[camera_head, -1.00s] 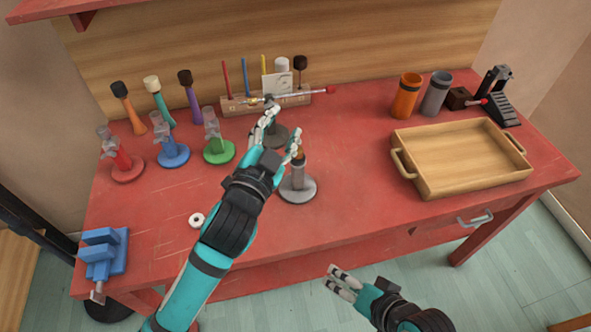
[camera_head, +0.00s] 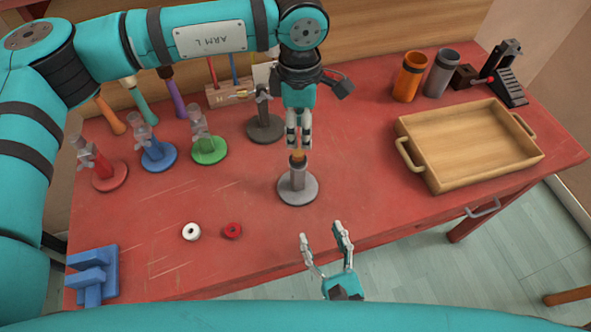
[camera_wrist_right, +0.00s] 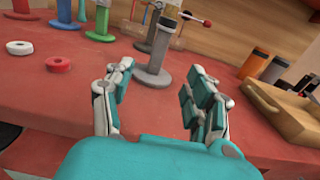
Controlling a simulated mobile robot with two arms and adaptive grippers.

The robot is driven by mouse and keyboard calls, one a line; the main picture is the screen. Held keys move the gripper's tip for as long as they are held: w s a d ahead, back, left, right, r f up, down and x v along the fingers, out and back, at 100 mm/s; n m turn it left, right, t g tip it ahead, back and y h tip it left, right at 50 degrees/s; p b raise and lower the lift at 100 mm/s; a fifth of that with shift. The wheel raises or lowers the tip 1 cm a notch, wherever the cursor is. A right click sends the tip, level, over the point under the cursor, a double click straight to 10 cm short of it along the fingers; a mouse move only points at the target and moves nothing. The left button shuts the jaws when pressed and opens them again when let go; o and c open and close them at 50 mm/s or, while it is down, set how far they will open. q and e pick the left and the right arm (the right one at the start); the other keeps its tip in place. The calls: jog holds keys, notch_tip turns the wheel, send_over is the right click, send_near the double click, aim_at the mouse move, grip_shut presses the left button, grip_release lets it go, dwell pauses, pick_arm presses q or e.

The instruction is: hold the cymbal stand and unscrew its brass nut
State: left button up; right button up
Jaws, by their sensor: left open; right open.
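The light grey cymbal stand (camera_head: 298,186) stands upright on its round base near the middle of the red table. A brass-coloured nut (camera_head: 298,154) shows at its top, partly hidden by my left gripper. My left gripper (camera_head: 298,145) points straight down, open, with its fingertips at the top of the stand; whether they touch the nut I cannot tell. My right gripper (camera_head: 323,236) is open and empty by the table's front edge, its fingers towards the stand. In the right wrist view the stand (camera_wrist_right: 155,62) rises beyond and between my right fingers (camera_wrist_right: 158,82).
A darker stand (camera_head: 265,128) is just behind. Red, blue and green stands (camera_head: 209,150) are at left. White (camera_head: 191,232) and red (camera_head: 232,231) rings lie at front left, near a blue vise (camera_head: 92,270). A wooden tray (camera_head: 430,181) is at right.

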aim_at(300, 177)
jog(key=x, duration=1.7)
jog(key=shift+w+d, duration=0.1)
jog(key=shift+w, duration=0.1)
grip_shut()
